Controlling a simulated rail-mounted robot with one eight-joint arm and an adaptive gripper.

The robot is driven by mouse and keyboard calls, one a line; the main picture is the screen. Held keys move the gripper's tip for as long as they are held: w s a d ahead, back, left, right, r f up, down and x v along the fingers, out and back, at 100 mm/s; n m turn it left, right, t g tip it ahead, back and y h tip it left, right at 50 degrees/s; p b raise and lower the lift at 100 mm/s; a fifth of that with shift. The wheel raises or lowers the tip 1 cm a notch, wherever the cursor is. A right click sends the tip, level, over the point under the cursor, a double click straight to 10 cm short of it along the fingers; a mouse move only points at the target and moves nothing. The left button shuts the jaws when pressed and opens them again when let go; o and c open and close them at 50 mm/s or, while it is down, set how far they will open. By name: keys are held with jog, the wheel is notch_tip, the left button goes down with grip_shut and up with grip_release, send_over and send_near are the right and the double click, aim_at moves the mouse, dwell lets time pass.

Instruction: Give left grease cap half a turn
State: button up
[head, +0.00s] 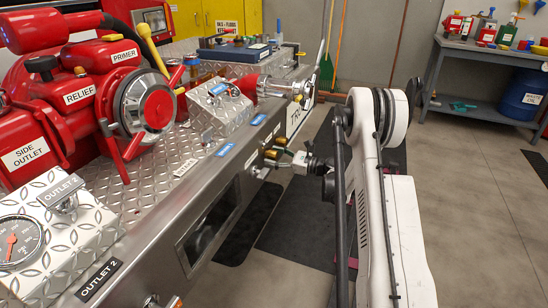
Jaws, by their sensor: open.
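Small brass-coloured caps stick out from the front face of the steel bumper (235,150). One brass cap (271,153) is nearer and to the left. Another brass cap (281,140) is just beyond it and slightly higher. Both are small in the head view, and I cannot read a label that says which is the left grease cap. My gripper (290,157) is at the end of my white arm, close to the caps on their right side. It is open. I cannot tell whether its fingers touch or surround a cap.
Silver fittings (262,172) stick out near the caps. A workbench (480,48) with bottles and a blue drum (522,95) are at the right.

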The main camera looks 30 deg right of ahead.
jog(key=v, duration=1.2)
dwell(0.3)
